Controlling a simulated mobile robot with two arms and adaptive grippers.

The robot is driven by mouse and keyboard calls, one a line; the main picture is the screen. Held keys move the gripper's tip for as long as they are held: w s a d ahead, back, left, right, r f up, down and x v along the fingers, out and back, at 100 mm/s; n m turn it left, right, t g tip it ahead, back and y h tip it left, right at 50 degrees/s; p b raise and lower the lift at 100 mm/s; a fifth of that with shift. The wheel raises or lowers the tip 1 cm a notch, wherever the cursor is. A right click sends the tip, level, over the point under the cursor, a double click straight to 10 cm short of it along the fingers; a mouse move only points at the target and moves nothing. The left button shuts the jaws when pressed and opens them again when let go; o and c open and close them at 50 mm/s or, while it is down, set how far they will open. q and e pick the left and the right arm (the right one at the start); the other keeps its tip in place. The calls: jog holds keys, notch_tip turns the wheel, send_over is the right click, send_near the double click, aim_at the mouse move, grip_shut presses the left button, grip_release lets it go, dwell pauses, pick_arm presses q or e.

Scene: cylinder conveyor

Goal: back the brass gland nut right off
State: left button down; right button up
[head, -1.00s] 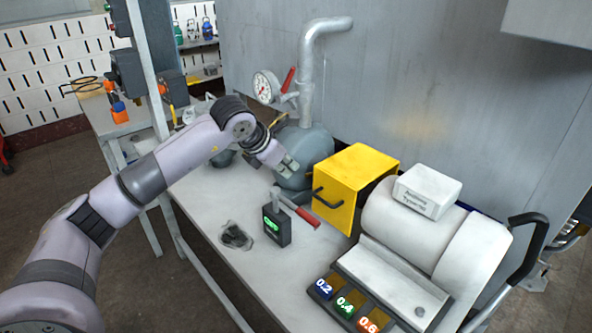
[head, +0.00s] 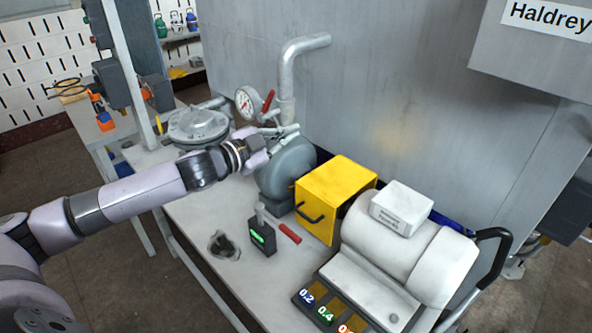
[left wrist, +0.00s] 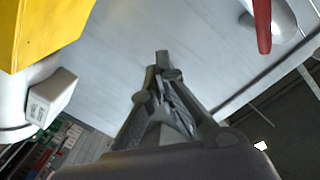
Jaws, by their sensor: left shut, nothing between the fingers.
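I cannot make out the brass gland nut in either view; it may be hidden behind my gripper or be too small to tell. The grey pump-like casing (head: 287,165) stands on the bench, with a pipe (head: 288,90) rising behind it. My left gripper (head: 290,132) is just above the casing, in front of the pipe's lower end. In the left wrist view its fingers (left wrist: 163,62) are closed together with nothing between them. A red lever (head: 268,101) and a round gauge (head: 246,102) are close behind the gripper; the lever also shows in the left wrist view (left wrist: 262,25). My right gripper is not in view.
A yellow box guard (head: 337,190) with a black handle stands right of the casing, beside a white cylinder machine (head: 400,255). A small box with a green display (head: 262,236) and a red-handled tool (head: 290,233) lie in front. A grey wall (head: 400,110) rises behind.

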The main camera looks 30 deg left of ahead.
pick_arm(q)
notch_tip(320, 180, down, 9)
jog(key=s+a+n+g+y+p, duration=0.1)
jog(key=s+a+n+g+y, duration=0.2)
jog(key=n, duration=0.4)
jog(key=w+d+f+g+p, duration=0.1)
jog(key=w+d+f+p, duration=0.1)
jog(key=w+f+p, duration=0.2)
jog(key=w+f, duration=0.3)
jog(key=f, duration=0.1)
jog(key=shift+w+f+m, duration=0.15)
jog(key=shift+w+m, duration=0.15)
jog(key=shift+w, duration=0.1)
